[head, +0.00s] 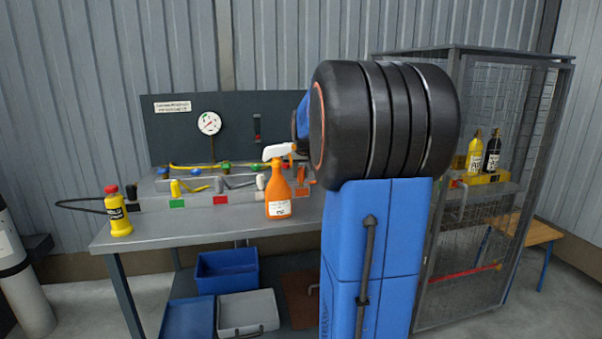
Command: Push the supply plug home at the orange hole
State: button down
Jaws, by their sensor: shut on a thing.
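A grey strip with a row of holes (150,204) runs along the bench, with coloured patches on its front: green (177,203), red (221,200) and white (260,196). A small orange patch (302,192) shows at the right end, just right of the orange spray bottle. The orange hole itself is too small and too covered to make out. Black, yellow, grey and white plug-like pieces stand above the strip. I cannot tell which is the supply plug. My arm's large black joint and blue link fill the middle right. My gripper is hidden behind them.
An orange spray bottle (280,192) stands at the bench's front, close to the orange patch. A yellow bottle (117,212) stands at the left end. A mesh cage (480,240) stands to the right. Blue and grey bins (228,272) sit below the bench (190,232).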

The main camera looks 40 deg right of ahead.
jog(key=shift+f, duration=0.75)
dwell(0.4)
jog(key=c, duration=1.5)
grip_release()
jog(key=shift+o, duration=0.2)
jog(key=v, duration=1.7)
jog(key=shift+s+a+r, duration=0.1)
jog(key=shift+s+r, duration=0.05)
